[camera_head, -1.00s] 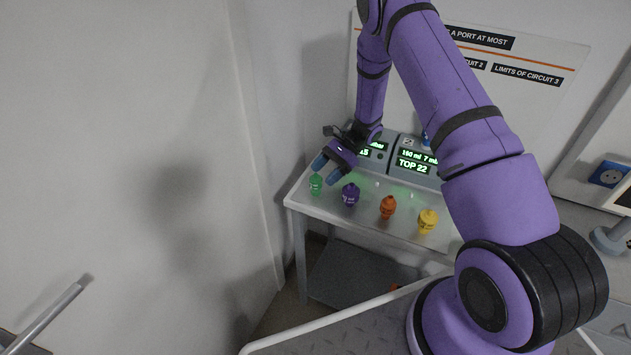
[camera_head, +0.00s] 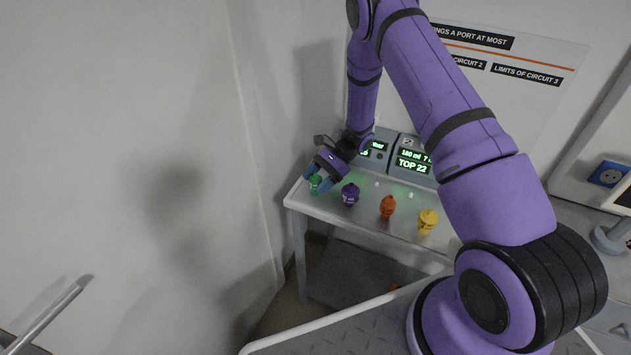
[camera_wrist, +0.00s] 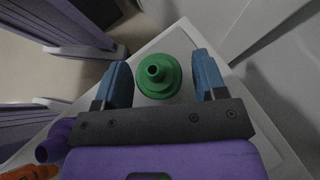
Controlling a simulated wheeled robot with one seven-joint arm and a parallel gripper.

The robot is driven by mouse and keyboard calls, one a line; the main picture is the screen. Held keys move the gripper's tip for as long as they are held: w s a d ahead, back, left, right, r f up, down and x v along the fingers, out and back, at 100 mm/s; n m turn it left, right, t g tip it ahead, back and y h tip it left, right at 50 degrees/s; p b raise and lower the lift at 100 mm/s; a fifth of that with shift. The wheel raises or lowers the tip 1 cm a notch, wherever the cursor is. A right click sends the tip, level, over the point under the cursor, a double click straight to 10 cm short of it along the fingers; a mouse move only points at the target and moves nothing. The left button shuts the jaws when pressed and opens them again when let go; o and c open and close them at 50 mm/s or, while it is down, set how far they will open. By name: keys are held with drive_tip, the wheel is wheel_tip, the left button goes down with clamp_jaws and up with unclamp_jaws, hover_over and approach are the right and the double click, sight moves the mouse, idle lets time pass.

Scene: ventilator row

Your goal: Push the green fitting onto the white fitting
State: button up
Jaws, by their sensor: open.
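The green fitting (camera_head: 314,184) stands upright near the left front corner of the metal table. In the wrist view the green fitting (camera_wrist: 158,76) is between the two blue fingers, with a gap on each side. My gripper (camera_head: 320,184) is open around it and not closed on it; it also shows in the wrist view (camera_wrist: 160,84). I cannot make out a white fitting for certain; small pale spots lie on the table behind the coloured fittings.
A purple fitting (camera_head: 350,195), an orange fitting (camera_head: 388,207) and a yellow fitting (camera_head: 427,221) stand in a row to the right on the table (camera_head: 372,228). Ventilator units with lit screens (camera_head: 414,162) stand at the back. A wall is close on the left.

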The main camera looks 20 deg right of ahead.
clamp_jaws()
drive_tip(key=shift+r, duration=1.5)
drive_tip(key=w+d+r+m+t+h, duration=0.1)
drive_tip(key=w+d+r+m+t, duration=0.5)
drive_tip(key=d+r, duration=0.55)
drive_tip(key=w+d+r+m+t+h, duration=0.2)
drive_tip(key=w+d+r+m+t, duration=0.35)
drive_tip(key=d+r, duration=0.6)
drive_tip(key=shift+m, duration=0.25)
drive_tip(key=shift+w+d+f, duration=0.1)
drive_tip(key=shift+f, duration=2.95)
drive_tip(key=shift+r, duration=0.1)
